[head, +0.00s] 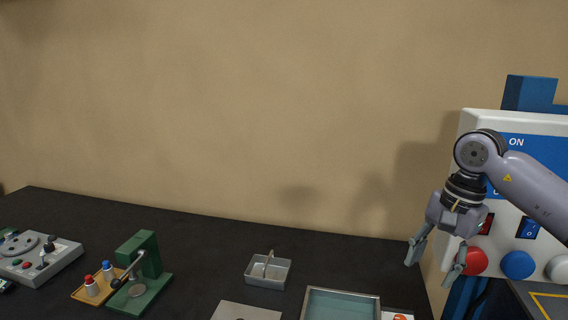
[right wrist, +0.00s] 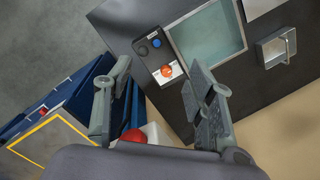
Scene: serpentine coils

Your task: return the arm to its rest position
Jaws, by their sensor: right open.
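My right gripper (head: 434,264) hangs pointing down at the right of the head view, in front of a white and blue control panel (head: 517,132). Its two fingers are spread apart with nothing between them. The right wrist view also shows both open fingers (right wrist: 160,100), with the dark table and the floor beyond them. My right arm comes in from the right edge. My left gripper does not show in either view.
The panel has a red button (head: 473,262), a blue button (head: 517,265) and a switch (head: 528,228). On the dark table (head: 200,245) stand a teal-lined tray (head: 341,293), a small metal basket (head: 267,271), a green press (head: 146,270) and a grey device (head: 38,256).

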